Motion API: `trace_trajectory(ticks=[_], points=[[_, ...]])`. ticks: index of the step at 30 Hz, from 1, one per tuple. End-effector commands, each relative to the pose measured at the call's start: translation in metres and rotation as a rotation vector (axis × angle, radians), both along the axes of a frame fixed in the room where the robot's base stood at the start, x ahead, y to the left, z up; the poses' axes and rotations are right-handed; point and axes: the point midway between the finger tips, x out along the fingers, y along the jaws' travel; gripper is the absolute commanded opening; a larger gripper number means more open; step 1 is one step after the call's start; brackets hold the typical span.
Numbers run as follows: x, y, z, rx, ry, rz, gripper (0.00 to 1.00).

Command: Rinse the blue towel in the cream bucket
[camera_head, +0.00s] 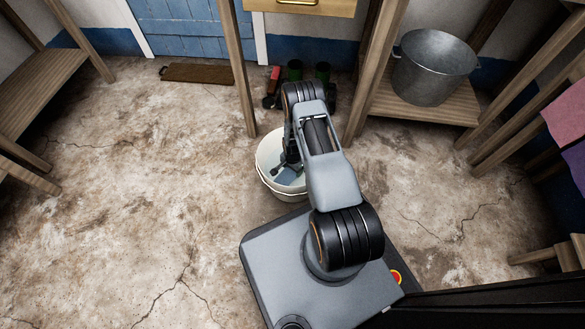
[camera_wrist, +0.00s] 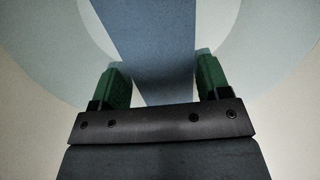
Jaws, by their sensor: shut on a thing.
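The cream bucket (camera_head: 267,157) stands on the floor just beyond my base in the head view. Its pale inside wall (camera_wrist: 285,110) fills much of the wrist view, with a light blue-grey area that looks like water. My gripper (camera_wrist: 160,80) reaches down into the bucket; in the head view it is partly hidden by my arm. Its green fingers are shut on the blue towel (camera_wrist: 150,35), which hangs as a flat strip between and beyond them. A small part of the towel (camera_head: 288,174) shows inside the bucket in the head view. Its lower end is not clear.
A metal bucket (camera_head: 434,65) stands on a low wooden shelf at the right. Green boots (camera_head: 322,72) and a red item (camera_head: 273,80) are behind the bucket. A brown doormat (camera_head: 203,73) lies by the blue door. The floor at left is clear.

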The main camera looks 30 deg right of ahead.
Motion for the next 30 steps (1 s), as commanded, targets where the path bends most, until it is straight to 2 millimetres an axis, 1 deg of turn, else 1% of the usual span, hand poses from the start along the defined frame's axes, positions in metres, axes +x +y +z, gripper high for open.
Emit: trace_trajectory(ticks=[11,21,30], points=[[0.0,0.0,-0.001,0.0,-0.001,0.0,0.36],[0.001,0.0,-0.02,0.0,-0.001,0.0,0.36],[0.001,0.0,-0.019,0.0,-0.001,0.0,0.36]])
